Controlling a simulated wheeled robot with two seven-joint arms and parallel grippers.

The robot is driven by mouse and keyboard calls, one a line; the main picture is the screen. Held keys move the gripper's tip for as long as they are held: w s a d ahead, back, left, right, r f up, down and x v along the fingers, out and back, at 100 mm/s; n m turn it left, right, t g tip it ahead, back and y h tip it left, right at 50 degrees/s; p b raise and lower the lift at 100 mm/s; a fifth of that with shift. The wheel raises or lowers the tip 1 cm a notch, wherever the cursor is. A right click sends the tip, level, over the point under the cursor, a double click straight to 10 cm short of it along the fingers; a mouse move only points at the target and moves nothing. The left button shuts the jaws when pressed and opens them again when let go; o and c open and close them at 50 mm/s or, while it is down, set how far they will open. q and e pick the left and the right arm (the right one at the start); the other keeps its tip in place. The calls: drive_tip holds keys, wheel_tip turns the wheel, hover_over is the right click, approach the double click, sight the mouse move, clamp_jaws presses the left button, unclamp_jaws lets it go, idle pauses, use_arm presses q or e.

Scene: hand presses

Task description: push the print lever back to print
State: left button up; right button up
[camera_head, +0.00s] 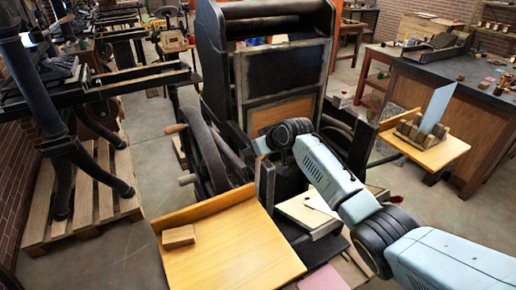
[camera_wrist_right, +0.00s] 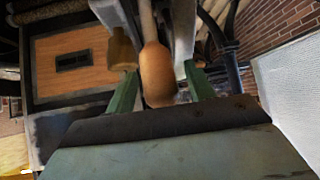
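The large black hand press (camera_head: 283,70) stands in the middle of the head view. In the right wrist view a wooden handle (camera_wrist_right: 157,74), which looks like the print lever's grip, lies between the two fingers of my right gripper (camera_wrist_right: 152,45). The fingers are apart, with a gap visible on the handle's left. I cannot tell whether the right finger touches it. In the head view my right arm reaches in from the right, and its gripper (camera_head: 262,146) is at the press, mostly hidden behind the wrist. The lever is not clear there. My left gripper is out of view.
A wooden feed board (camera_head: 230,250) with a small wooden block (camera_head: 178,237) is in front. A side board (camera_head: 445,150) holds several blocks at the right. Another press on a pallet (camera_head: 40,225) stands left. Open floor (camera_head: 155,170) lies between the presses.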

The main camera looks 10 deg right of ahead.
drive_tip(key=shift+s, duration=0.2)
drive_tip(key=shift+s+d+r, duration=0.25)
drive_tip(key=shift+s+r, duration=0.05)
drive_tip(key=shift+r, duration=0.1)
drive_tip(key=v, duration=1.2)
drive_tip(key=shift+r, duration=0.15)
drive_tip(key=s+d+f+m+g+h+b, duration=0.1)
drive_tip(key=s+d+f+m+b, duration=0.15)
drive_tip(key=f, duration=1.35)
drive_tip(key=s+d+f+m+g+h+b, duration=0.15)
drive_tip(key=s+f, duration=0.25)
drive_tip(key=f, duration=1.2)
drive_tip(key=s+d+f+g+b, duration=0.1)
drive_tip(key=s+f+b, duration=0.1)
drive_tip(key=s+f, duration=0.7)
drive_tip(key=s+d+f+g+b, duration=0.15)
drive_tip(key=s+f, duration=0.45)
drive_tip(key=f, duration=0.6)
drive_tip(key=s+f+g+b, duration=0.1)
drive_tip(key=s+f, duration=0.4)
drive_tip(key=s, duration=0.6)
drive_tip(key=s+f+n+g+h+b, duration=0.1)
drive_tip(key=s+f, duration=0.5)
drive_tip(key=s, duration=0.6)
drive_tip(key=s+a+f+b, duration=0.1)
drive_tip(key=s+f, duration=0.4)
drive_tip(key=s, duration=0.6)
drive_tip(key=shift+s+f+n+g+b, duration=0.2)
drive_tip(key=shift+f+n+g+b, duration=0.15)
drive_tip(key=shift+b, duration=0.25)
